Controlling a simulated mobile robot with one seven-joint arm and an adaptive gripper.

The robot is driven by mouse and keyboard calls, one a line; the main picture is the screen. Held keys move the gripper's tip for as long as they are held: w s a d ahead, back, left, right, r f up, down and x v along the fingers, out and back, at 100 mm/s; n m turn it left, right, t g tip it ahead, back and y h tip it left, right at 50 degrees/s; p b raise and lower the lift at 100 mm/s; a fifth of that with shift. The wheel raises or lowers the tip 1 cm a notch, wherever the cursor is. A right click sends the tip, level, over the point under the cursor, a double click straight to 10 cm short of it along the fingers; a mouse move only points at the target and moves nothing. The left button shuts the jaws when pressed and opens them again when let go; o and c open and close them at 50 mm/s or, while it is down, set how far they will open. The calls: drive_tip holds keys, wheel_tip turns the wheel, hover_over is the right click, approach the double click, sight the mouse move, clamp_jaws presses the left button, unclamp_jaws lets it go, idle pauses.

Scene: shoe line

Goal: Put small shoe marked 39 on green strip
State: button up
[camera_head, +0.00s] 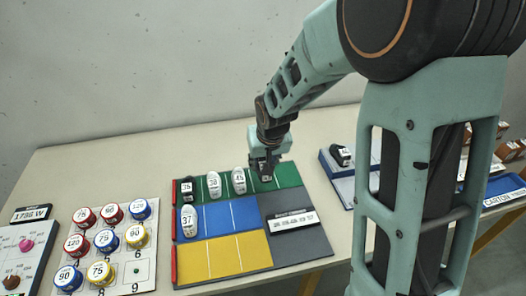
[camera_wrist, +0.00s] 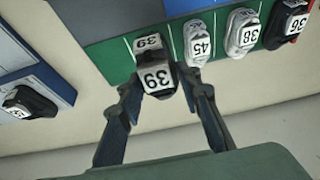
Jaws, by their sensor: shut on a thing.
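My gripper (camera_head: 264,168) is at the green strip (camera_head: 289,174) at the back of the sorting board. In the wrist view, my gripper (camera_wrist: 160,84) is shut on a dark shoe marked 39 (camera_wrist: 157,76), with a finger on each side. The shoe is over the green strip (camera_wrist: 108,55), beside the white shoe marked 45 (camera_wrist: 198,45). I cannot tell whether its sole touches the strip. In the head view my gripper mostly hides it. The green strip also holds a white shoe marked 38 (camera_head: 214,184) and a black shoe marked 36 (camera_head: 187,189).
A white shoe marked 37 (camera_head: 189,221) stands on the blue strip (camera_head: 218,217). The yellow strip (camera_head: 222,256) is empty. Colored numbered discs on a white panel (camera_head: 143,270) stand at left. A dark shoe (camera_head: 341,154) sits on a blue-grey tray (camera_head: 331,167) at right.

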drive_tip(key=w+f+b, duration=0.1)
drive_tip(key=w+f, duration=0.1)
drive_tip(key=f, duration=0.1)
drive_tip(key=w+f+b, duration=0.1)
drive_tip(key=w+f, duration=0.1)
drive_tip(key=shift+w+d+f+b, duration=0.15)
drive_tip(key=shift+w+f+b, duration=0.15)
drive_tip(key=shift+w+f, duration=0.1)
drive_tip(key=shift+w+f+b, duration=0.2)
drive_tip(key=shift+f+b, duration=0.8)
drive_tip(key=shift+f, duration=0.65)
drive_tip(key=shift+f, duration=0.2)
drive_tip(key=o, duration=1.2)
drive_tip(key=shift+c, duration=0.2)
drive_tip(key=shift+r, duration=0.15)
drive_tip(key=shift+r, duration=0.25)
drive_tip(key=v, duration=1.1)
drive_tip(key=shift+s+r+p, duration=0.25)
drive_tip(key=shift+r+p, duration=0.05)
